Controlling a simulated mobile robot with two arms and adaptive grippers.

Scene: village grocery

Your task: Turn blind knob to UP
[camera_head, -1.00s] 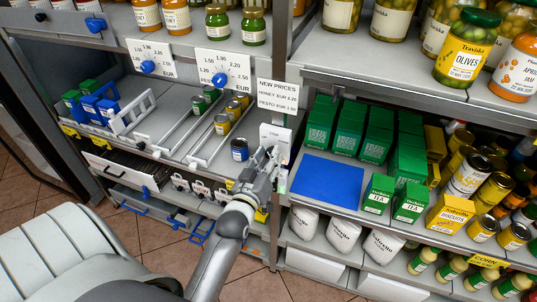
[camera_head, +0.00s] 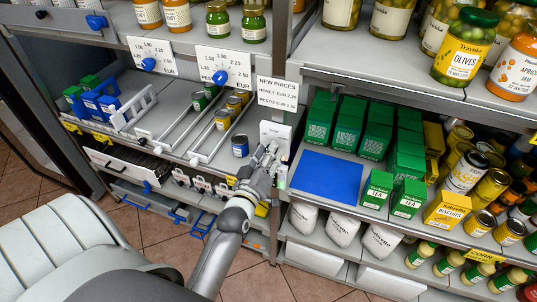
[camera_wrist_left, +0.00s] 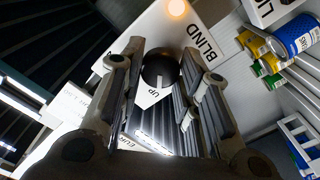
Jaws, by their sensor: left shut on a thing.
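The white blind plate (camera_wrist_left: 205,30) carries the word BLIND and a round dark blind knob (camera_wrist_left: 158,70) in the left wrist view. The knob's white line points toward the label UP, which is printed beside it. My left gripper (camera_wrist_left: 160,85) has its two fingers on either side of the knob and is shut on it. In the head view the plate (camera_head: 274,130) stands on the shelf post, and my left gripper (camera_head: 266,158) is in front of its lower part, hiding the knob. My right gripper is not in view.
A blue mat (camera_head: 327,174) lies on the shelf to the right, with green boxes (camera_head: 378,188) beside it. A dark blue can (camera_head: 240,146) stands just left of the plate. A small lamp (camera_wrist_left: 178,8) glows on the plate.

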